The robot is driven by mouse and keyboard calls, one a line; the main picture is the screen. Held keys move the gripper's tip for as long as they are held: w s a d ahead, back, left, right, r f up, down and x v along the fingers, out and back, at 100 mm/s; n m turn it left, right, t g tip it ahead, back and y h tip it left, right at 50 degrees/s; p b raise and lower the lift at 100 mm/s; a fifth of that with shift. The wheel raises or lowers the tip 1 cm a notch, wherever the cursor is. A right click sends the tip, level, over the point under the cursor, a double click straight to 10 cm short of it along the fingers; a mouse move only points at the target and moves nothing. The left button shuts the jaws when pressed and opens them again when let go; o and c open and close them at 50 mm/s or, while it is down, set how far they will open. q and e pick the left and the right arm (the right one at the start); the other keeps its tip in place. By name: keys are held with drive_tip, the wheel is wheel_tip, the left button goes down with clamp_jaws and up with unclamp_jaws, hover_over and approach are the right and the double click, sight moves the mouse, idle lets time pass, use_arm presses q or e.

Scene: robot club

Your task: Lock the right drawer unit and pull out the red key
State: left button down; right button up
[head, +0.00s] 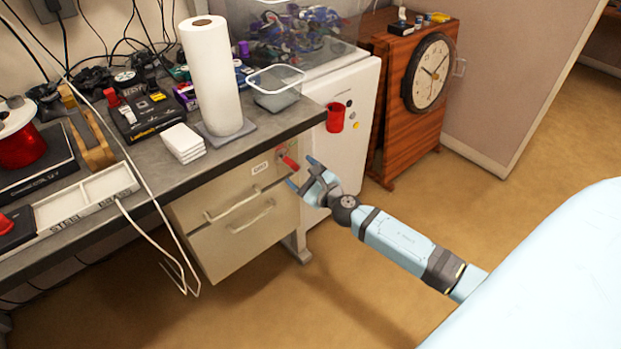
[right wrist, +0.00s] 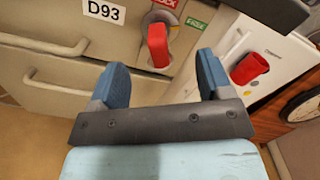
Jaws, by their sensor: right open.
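The beige drawer unit (head: 235,235) stands under the workbench, with two handled drawers that look closed. Its label reads D93 (right wrist: 103,12) in the right wrist view. The red key (head: 290,163) sits in the lock at the unit's upper right corner; it also shows in the right wrist view (right wrist: 157,45). A red LOCK mark is above the key and a green FREE mark (right wrist: 196,24) is to its right. My right gripper (head: 302,172) is open and empty, its fingers either side of the key's line and short of it. My left gripper is not in view.
A wooden cabinet with a clock (head: 429,72) stands beyond. The bench's front edge overhangs the drawers. A white cable (head: 150,222) hangs at the left.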

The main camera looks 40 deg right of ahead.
sight(296, 168)
drive_tip(key=shift+w+a, duration=0.2)
drive_tip(key=shift+w, duration=2.35)
